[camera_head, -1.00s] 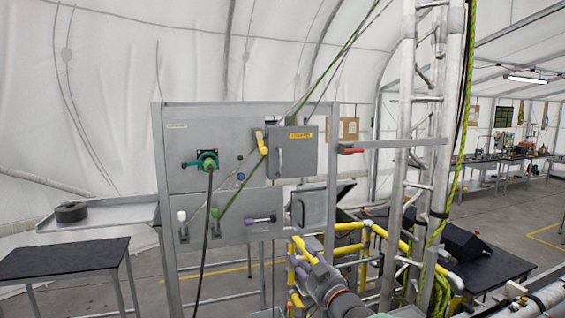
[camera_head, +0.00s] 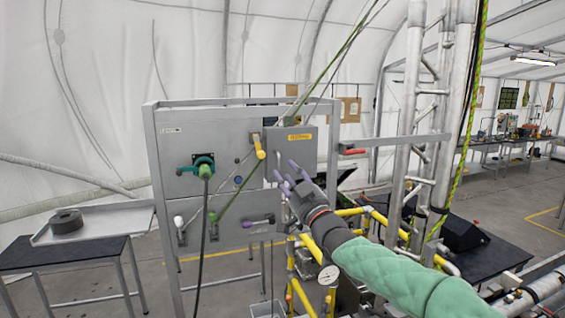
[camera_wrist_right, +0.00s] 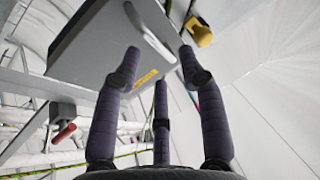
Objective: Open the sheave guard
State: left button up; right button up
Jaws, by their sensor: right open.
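The sheave guard looks to be the grey box-like cover (camera_head: 297,140) with a yellow label at the upper right of the grey panel. It appears closed against the panel. In the right wrist view the cover (camera_wrist_right: 95,55) fills the upper left, and its pale bar handle (camera_wrist_right: 150,35) lies just beyond the fingertips. My right gripper (camera_head: 284,177), with purple fingers, is open and empty just below the cover. The fingers (camera_wrist_right: 160,75) are spread, and no contact with the handle shows. My left gripper is out of view.
A yellow lever (camera_head: 258,146) sits just left of the cover, and a green fitting with a hose (camera_head: 203,168) is farther left. A red-handled lever (camera_head: 353,151) is on the beam at right. Yellow rails (camera_head: 350,212) and a metal truss (camera_head: 408,130) stand near my right arm.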

aim_at(282, 168)
jog(key=shift+p+x, duration=0.65)
jog(key=shift+x, duration=1)
grip_shut()
